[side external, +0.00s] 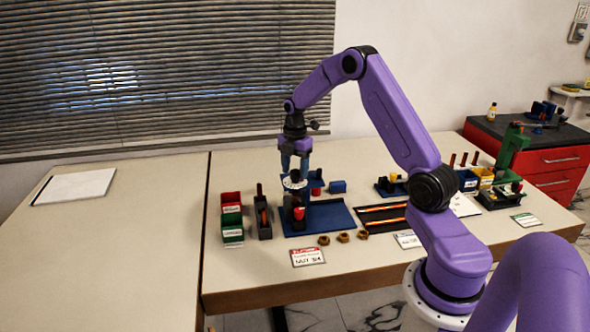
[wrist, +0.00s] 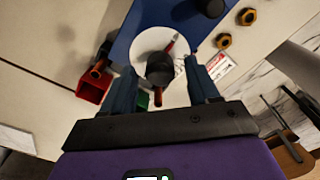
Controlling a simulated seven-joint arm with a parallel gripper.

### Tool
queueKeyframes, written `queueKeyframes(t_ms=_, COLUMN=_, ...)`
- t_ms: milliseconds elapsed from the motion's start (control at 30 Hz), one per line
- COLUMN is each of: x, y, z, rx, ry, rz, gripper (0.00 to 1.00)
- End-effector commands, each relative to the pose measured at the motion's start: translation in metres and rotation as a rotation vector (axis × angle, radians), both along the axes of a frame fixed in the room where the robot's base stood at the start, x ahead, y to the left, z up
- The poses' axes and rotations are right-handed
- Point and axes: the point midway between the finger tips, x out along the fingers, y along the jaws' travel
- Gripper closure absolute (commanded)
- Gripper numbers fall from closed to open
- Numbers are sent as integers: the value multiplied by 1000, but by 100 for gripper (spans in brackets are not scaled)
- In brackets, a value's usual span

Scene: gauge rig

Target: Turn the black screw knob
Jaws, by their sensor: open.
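The black screw knob (wrist: 160,67) shows in the wrist view as a dark round shape in front of a white disc (wrist: 146,42). In the side external view the disc (side external: 293,183) sits on the rig on a blue base plate (side external: 330,220), and the knob is hard to make out under my gripper. My gripper (side external: 295,165) points down over the rig with its fingers apart. In the wrist view my gripper (wrist: 160,70) has one finger on each side of the knob. I cannot tell whether either finger touches it.
Red (side external: 231,201) and green (side external: 232,228) bins stand left of the rig, with a dark narrow holder (side external: 263,220) between. The left table is mostly clear, with a white panel (side external: 75,187).

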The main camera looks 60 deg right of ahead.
Motion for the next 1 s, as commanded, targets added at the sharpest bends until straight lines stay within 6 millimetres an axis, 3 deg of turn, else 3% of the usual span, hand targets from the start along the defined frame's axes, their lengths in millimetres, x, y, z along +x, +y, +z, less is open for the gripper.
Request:
queueKeyframes(t_ms=367, x=0, y=0, z=-5, rx=0, ry=0, rz=0, gripper=40)
queueKeyframes(t_ms=533, x=0, y=0, z=-5, rx=0, ry=0, rz=0, gripper=95)
queueKeyframes(t_ms=1000, x=0, y=0, z=-5, rx=0, ry=0, rz=-88, gripper=96)
